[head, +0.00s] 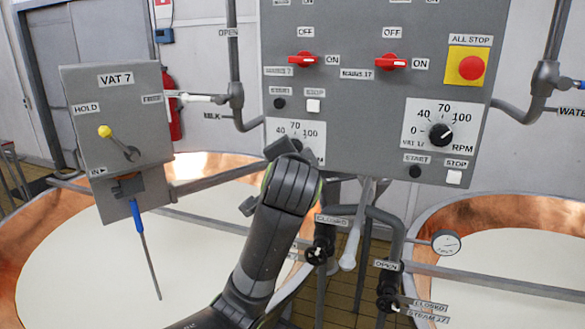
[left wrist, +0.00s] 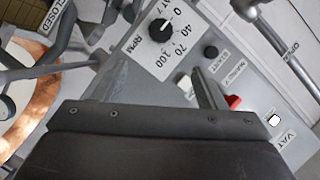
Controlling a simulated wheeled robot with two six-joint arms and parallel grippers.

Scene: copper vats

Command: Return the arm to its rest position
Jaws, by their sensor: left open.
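My left arm reaches up from the bottom of the head view. Its gripper (head: 264,176) is in front of the lower left part of the grey control panel (head: 345,130), partly hidden behind my own wrist. In the left wrist view the two fingers of this gripper (left wrist: 160,80) stand apart with nothing between them. Beyond them is the panel with an RPM dial (left wrist: 162,30), a white button and a red switch (left wrist: 232,101). The head view shows the left RPM dial partly covered by my gripper. I cannot tell whether the gripper touches the panel. My right gripper is not in view.
A VAT 7 box (head: 118,135) with a yellow-knobbed lever stands left, a blue-handled rod hanging below. Copper vats of pale liquid lie left (head: 45,225) and right (head: 500,207). Pipes with valves (head: 318,252) and a gauge (head: 446,243) run below the panel.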

